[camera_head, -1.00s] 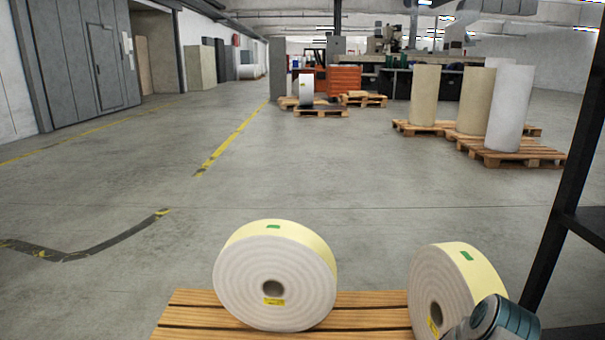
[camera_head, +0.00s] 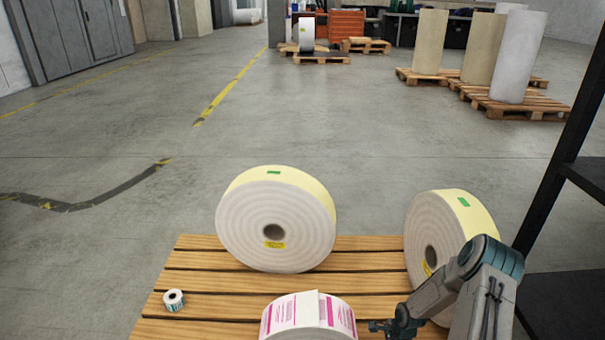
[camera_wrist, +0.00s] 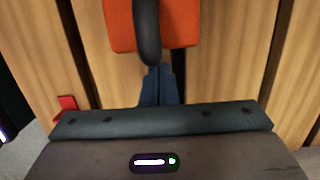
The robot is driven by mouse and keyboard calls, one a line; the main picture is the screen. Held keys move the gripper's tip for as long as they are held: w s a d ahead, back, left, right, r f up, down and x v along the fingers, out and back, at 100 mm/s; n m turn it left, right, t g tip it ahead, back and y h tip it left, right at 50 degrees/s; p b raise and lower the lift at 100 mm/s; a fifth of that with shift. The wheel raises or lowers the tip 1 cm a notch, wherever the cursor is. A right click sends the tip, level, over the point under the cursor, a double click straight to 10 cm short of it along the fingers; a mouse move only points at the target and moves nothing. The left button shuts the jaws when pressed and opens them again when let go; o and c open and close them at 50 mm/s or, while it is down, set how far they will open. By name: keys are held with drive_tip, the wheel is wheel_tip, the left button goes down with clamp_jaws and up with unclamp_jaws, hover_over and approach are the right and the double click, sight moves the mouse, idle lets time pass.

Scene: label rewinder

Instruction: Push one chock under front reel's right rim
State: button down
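A reel with pink-and-white printed labels (camera_head: 309,318) stands nearest, at the bottom edge of the head view, partly cut off. Two cream reels stand behind it, one at centre (camera_head: 275,218) and one at right (camera_head: 447,225). My gripper (camera_head: 383,326) is low, just right of the printed reel. In the wrist view my dark blue fingers (camera_wrist: 160,75) look closed together. Their tips meet the end of a black rounded bar (camera_wrist: 147,30), which lies over an orange block (camera_wrist: 180,22), perhaps a chock. I see no grip on it. The head view does not show this block.
The reels stand on a slatted wooden pallet (camera_head: 205,260). A small roll (camera_head: 173,300) sits on its left part. A small red piece (camera_wrist: 66,103) shows in the wrist view. A black rack (camera_head: 565,150) stands close at right. The floor beyond is open.

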drive_tip(key=shift+a, duration=0.8)
drive_tip(key=shift+a, duration=0.35)
drive_tip(key=shift+a, duration=0.1)
drive_tip(key=shift+a, duration=0.45)
drive_tip(key=shift+a, duration=0.3)
